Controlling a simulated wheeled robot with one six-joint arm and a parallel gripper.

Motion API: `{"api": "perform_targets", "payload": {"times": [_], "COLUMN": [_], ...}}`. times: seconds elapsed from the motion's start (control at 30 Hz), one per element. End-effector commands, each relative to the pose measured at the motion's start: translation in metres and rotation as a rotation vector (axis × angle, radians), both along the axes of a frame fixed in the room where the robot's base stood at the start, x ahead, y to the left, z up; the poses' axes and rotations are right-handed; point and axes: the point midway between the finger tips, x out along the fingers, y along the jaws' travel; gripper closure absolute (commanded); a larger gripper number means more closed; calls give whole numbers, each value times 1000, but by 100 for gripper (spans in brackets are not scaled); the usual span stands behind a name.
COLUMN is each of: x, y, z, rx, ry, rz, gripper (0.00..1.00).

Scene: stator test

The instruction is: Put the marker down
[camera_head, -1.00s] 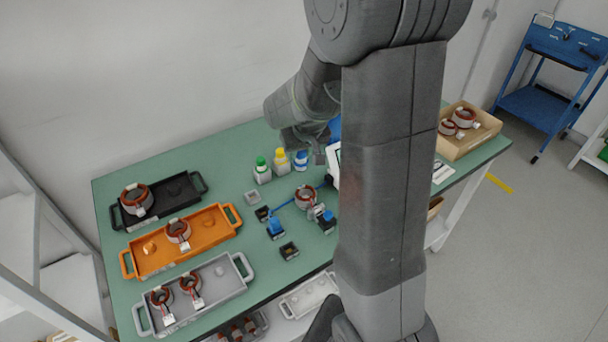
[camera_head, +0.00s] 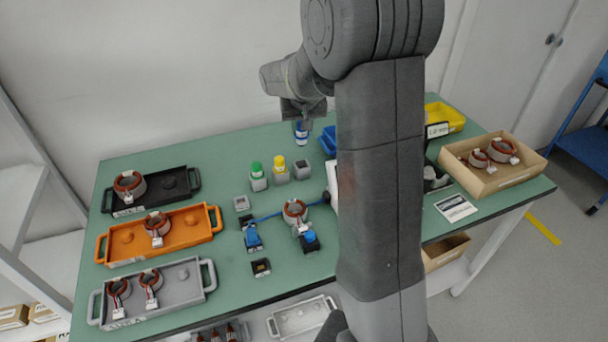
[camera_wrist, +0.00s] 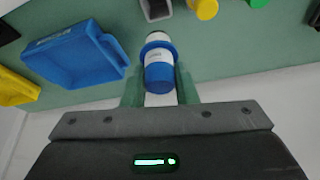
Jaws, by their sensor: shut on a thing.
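A blue and white marker (camera_head: 301,130) is held upright in my gripper (camera_head: 300,118), raised above the green table at its back. In the wrist view the marker (camera_wrist: 159,68) sits between the two fingers of my gripper (camera_wrist: 159,88), which is shut on it. An empty-looking grey holder block (camera_head: 302,169) stands on the table below and in front of the marker; a grey block (camera_wrist: 155,9) also shows beyond the marker in the wrist view.
Green-capped (camera_head: 257,170) and yellow-capped (camera_head: 280,163) markers stand in grey holders left of the empty one. A blue bin (camera_head: 328,141) is close on the right. Black (camera_head: 178,184), orange (camera_head: 203,233) and grey (camera_head: 184,293) trays fill the left side.

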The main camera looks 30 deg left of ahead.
Motion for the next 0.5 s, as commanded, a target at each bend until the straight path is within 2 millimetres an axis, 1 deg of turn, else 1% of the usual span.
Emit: {"api": "perform_targets", "payload": {"times": [0.07, 0.13, 0.3, 0.4, 0.5], "x": [3, 3, 4, 3, 4], "y": [2, 2, 2, 2, 3], "z": [-1, -6, -37, -53, -61], "rx": [0, -3, -4, -4, -1], "ry": [-1, 1, 2, 1, -1], "rz": [-7, -9, -11, -11, -10], "gripper": [96, 96, 96, 96, 96]}}
